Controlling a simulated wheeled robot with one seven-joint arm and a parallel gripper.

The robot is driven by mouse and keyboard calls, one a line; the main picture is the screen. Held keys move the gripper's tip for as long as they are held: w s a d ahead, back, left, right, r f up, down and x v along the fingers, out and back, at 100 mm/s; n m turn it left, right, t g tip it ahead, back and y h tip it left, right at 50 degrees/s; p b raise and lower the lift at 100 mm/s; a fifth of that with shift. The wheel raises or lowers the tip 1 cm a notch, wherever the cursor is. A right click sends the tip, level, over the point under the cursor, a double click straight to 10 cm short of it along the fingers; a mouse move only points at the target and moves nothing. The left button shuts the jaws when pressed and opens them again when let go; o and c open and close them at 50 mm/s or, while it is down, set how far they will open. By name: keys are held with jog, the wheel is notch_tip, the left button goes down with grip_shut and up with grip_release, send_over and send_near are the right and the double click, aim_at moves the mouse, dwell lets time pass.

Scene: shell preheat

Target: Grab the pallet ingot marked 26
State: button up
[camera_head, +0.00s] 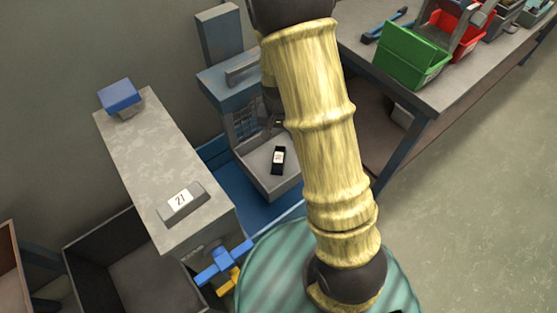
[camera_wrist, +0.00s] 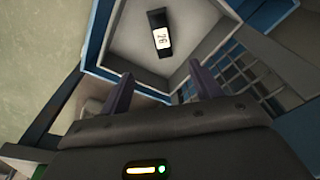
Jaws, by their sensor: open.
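The black ingot marked 26 (camera_wrist: 160,36) lies in a light grey square tray (camera_wrist: 126,50), its white label facing up. In the head view the same ingot (camera_head: 278,160) sits in the tray (camera_head: 259,174) below a blue-grey housing, and its label is too small to read there. My gripper (camera_wrist: 160,85) shows in the wrist view with its two dark fingers apart and nothing between them. The ingot is ahead of the fingertips, and a gap separates them. My arm covers part of the head view and hides the gripper there.
A grey ingot marked 27 (camera_head: 181,203) lies on the grey stone-topped block (camera_head: 150,138) to the left. A blue block (camera_head: 119,97) sits at its back end. A blue handle (camera_head: 223,261) sticks out in front. A barred opening (camera_wrist: 257,78) adjoins the tray. A bench with a green bin (camera_head: 410,56) stands right.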

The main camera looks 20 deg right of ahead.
jog(key=b, duration=0.1)
send_over(278, 157)
jog(key=s, duration=0.1)
notch_tip(278, 157, down, 11)
jog(key=shift+d+r, duration=0.1)
jog(key=shift+r, duration=0.1)
jog(key=shift+f, duration=0.1)
jog(key=f, duration=0.3)
jog(key=f+b, duration=0.1)
jog(key=f, duration=0.1)
jog(key=shift+w, duration=0.3)
jog(key=shift+c, duration=0.4)
grip_shut()
jog(key=shift+w+r, duration=0.15)
jog(key=shift+r, duration=0.35)
notch_tip(278, 157, up, 9)
jog(key=p, duration=0.1)
